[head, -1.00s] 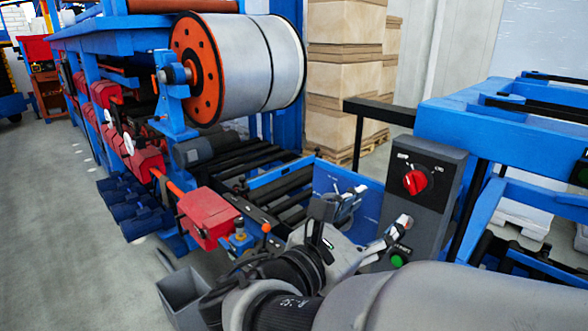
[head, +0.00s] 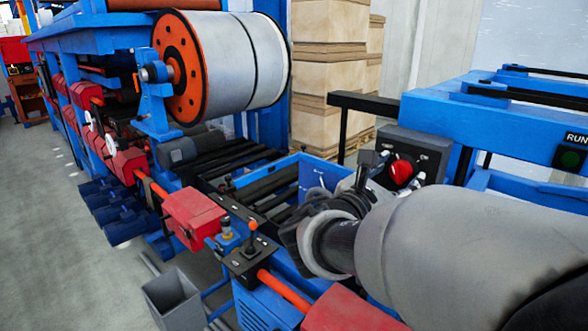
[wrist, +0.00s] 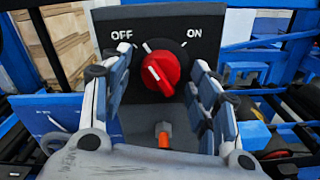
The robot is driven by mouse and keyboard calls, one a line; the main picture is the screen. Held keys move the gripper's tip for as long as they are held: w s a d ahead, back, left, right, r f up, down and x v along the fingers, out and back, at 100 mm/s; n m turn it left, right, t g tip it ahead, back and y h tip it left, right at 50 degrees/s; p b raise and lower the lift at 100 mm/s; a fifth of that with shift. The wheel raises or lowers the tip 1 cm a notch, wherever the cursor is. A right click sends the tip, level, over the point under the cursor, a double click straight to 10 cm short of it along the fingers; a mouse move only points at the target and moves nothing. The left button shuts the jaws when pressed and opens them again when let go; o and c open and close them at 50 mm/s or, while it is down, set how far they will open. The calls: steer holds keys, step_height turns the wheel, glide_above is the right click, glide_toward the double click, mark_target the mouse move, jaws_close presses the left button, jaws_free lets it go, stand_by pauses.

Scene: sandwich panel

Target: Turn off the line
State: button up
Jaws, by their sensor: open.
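The red rotary knob (wrist: 162,72) sits on a dark control box (wrist: 208,22) marked OFF at the left and ON at the right. A white mark on the knob shows left of its middle; I cannot tell exactly which label it points to. My gripper (wrist: 160,60) is open, with one finger on each side of the knob in the wrist view. I cannot tell whether either finger touches it. In the head view the knob (head: 401,173) shows between the fingertips, and my arm hides the lower part of the box.
A blue frame with a RUN panel (head: 570,155) stands at the right. A black bar (head: 366,106) runs behind the box. A large coil (head: 230,62) and red motor housings (head: 192,217) line the left. Grey floor (head: 40,230) is clear at far left.

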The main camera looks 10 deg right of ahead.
steer(key=shift+c, duration=0.5)
steer(key=c, duration=1)
steer(key=shift+o, duration=0.2)
steer(key=shift+r+n+p, duration=0.2)
steer(key=shift+n+p, duration=0.5)
steer(key=shift+p, duration=0.3)
steer(key=shift+n+p, duration=0.7)
steer(key=shift+n, duration=0.1)
steer(key=shift+f, duration=0.2)
steer(key=o, duration=1.1)
steer(key=shift+c, duration=0.2)
